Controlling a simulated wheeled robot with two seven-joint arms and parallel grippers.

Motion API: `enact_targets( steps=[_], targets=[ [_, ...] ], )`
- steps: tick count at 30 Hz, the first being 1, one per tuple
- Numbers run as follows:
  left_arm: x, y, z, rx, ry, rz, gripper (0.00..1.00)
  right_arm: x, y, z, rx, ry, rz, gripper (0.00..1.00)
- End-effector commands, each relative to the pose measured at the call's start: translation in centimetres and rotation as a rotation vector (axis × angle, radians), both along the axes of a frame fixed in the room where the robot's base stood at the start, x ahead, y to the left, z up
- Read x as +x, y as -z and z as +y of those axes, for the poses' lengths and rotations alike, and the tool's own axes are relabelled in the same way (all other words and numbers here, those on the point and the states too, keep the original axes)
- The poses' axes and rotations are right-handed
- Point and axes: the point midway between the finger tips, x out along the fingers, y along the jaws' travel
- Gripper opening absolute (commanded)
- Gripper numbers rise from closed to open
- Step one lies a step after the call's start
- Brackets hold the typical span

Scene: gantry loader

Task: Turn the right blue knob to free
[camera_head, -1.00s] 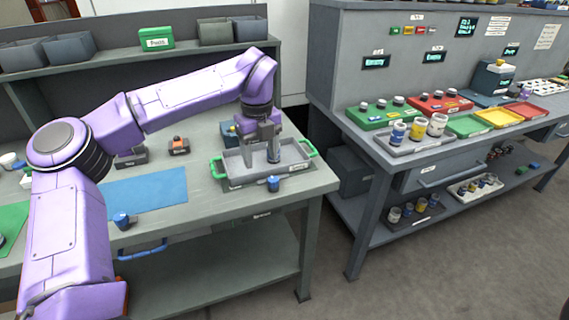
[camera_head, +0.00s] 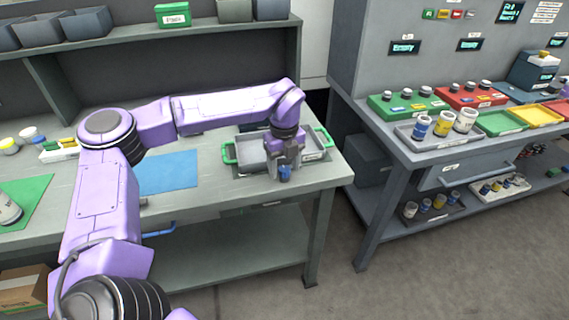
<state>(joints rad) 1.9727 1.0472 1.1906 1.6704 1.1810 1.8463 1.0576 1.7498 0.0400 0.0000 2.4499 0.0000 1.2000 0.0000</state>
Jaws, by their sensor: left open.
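The right blue knob (camera_head: 285,174) is on the front edge of the left workbench, just in front of a grey tray with green handles (camera_head: 248,158). My left gripper (camera_head: 284,170) points down over this knob, its open fingers on either side of it. I cannot tell if the fingers touch the knob. My right gripper is out of view.
The tray stands close behind my left gripper. A blue mat (camera_head: 167,172) lies left of it on the bench. A second bench at the right carries a green block (camera_head: 405,104), a red block (camera_head: 470,94) and a grey tray of jars (camera_head: 436,139).

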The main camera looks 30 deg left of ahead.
Motion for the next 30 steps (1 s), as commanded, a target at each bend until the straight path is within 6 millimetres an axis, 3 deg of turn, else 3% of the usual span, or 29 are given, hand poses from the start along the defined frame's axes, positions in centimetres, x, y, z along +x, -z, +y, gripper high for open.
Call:
enact_targets(
  steps=[4,5,9,10,20,30],
  targets=[
    [0.0,0.0,0.0,0.0,0.0,0.0,0.61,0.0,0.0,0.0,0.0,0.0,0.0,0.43],
    [0.0,0.0,0.0,0.0,0.0,0.0,0.55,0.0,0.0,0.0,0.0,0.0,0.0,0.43],
    [0.0,0.0,0.0,0.001,0.0,0.0,0.09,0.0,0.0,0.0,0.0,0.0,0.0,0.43],
    [0.0,0.0,0.0,0.001,0.0,0.0,0.05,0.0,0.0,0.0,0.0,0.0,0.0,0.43],
    [0.0,-0.1,0.0,0.002,0.037,-0.001,0.05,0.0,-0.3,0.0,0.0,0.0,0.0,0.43],
    [0.0,-0.4,0.0,0.003,0.262,-0.002,0.05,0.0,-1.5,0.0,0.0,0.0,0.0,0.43]
  ],
)
